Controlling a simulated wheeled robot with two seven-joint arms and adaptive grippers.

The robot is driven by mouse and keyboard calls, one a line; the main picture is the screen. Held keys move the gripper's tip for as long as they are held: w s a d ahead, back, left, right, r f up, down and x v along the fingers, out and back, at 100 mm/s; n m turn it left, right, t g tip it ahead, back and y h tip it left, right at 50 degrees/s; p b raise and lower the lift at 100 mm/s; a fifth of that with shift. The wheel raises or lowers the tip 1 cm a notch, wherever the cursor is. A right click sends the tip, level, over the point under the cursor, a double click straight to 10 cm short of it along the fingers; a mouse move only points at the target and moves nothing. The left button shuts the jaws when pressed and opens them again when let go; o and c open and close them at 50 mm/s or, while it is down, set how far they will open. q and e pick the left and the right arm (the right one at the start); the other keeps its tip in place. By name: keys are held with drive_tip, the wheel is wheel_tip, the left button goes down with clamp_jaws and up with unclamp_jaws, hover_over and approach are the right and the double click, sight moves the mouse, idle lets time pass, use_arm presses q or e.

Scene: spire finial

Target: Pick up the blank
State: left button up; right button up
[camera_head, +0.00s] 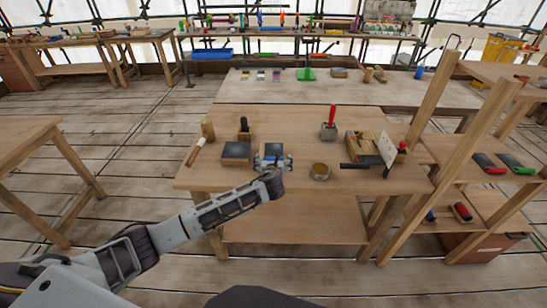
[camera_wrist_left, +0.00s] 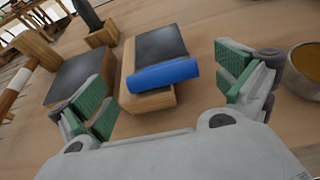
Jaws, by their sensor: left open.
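A blue cylinder (camera_wrist_left: 163,75), which looks like the blank, lies across a wooden block with a dark top (camera_wrist_left: 160,42) in the left wrist view. My left gripper (camera_wrist_left: 165,82) is open, with green-padded fingers on either side of the cylinder and block, apart from both. My right gripper is not in view.
A second dark-topped block (camera_head: 236,150) stands to the left and a round brass-coloured dish (camera_head: 320,171) to the right. Further right are a red-handled tool (camera_head: 330,122) and a wooden fixture with a pale plate (camera_head: 386,149). The bench's back strip is mostly clear.

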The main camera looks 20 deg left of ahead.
use_arm(q)
drive_tip(key=shift+w+a+f, duration=0.15)
drive_tip(key=shift+w+f, duration=0.1)
drive_tip(key=shift+w, duration=0.25)
drive_tip(key=c, duration=1.4)
drive_tip(key=shift+r, duration=0.2)
drive_tip(key=shift+r+p, duration=0.3)
drive_tip(key=shift+r, duration=4.6)
